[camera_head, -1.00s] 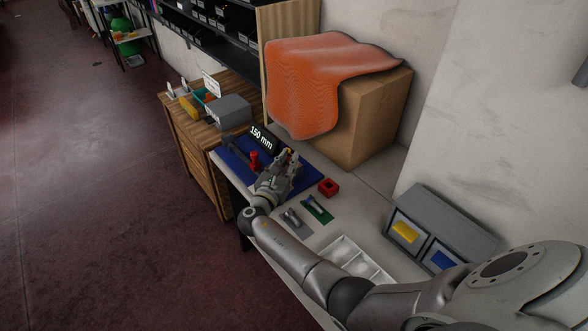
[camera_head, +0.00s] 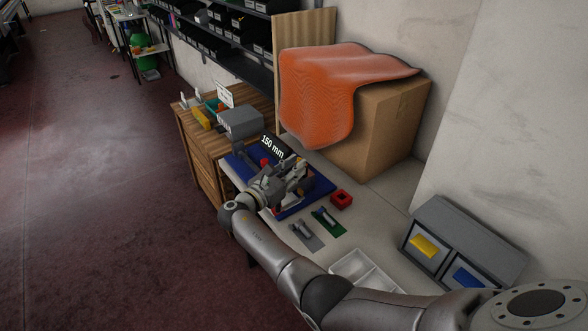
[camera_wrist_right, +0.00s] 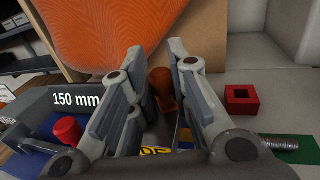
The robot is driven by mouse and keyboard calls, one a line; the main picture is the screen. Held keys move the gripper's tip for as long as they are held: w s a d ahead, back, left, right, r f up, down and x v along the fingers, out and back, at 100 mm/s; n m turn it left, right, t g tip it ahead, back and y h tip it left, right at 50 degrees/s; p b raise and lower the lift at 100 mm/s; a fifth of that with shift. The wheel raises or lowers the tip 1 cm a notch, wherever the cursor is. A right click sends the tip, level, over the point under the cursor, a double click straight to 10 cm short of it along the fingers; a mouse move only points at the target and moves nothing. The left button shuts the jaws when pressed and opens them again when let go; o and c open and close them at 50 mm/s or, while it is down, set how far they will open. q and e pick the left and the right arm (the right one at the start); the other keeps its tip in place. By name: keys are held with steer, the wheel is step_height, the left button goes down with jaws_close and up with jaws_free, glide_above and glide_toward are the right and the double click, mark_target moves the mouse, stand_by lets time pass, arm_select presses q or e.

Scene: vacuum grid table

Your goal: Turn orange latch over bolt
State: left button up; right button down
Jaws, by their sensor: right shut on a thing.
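My right gripper (camera_head: 297,173) is over the blue board (camera_head: 321,190) on the table. In the right wrist view, its two fingers (camera_wrist_right: 160,52) stand on either side of an orange-brown piece (camera_wrist_right: 162,84), which looks like the orange latch, and are shut on it. The contact itself is hard to see, and the gripper hides the latch in the head view. I cannot make out the bolt under the latch. A yellow label (camera_wrist_right: 155,151) shows below the latch. My left gripper is not in view.
A red knob (camera_wrist_right: 68,131) and a "150 mm" block (camera_head: 272,147) are beside the gripper. A red square block (camera_head: 341,199), a green pad (camera_head: 338,229) with a bolt (camera_head: 325,217) and a grey bin unit (camera_head: 465,238) are to the right. A cardboard box (camera_head: 390,120) with orange cloth stands behind.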

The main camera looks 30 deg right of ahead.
steer(key=c, duration=1.3)
jaws_free()
steer(key=shift+c, duration=0.2)
steer(key=shift+v, duration=3.7)
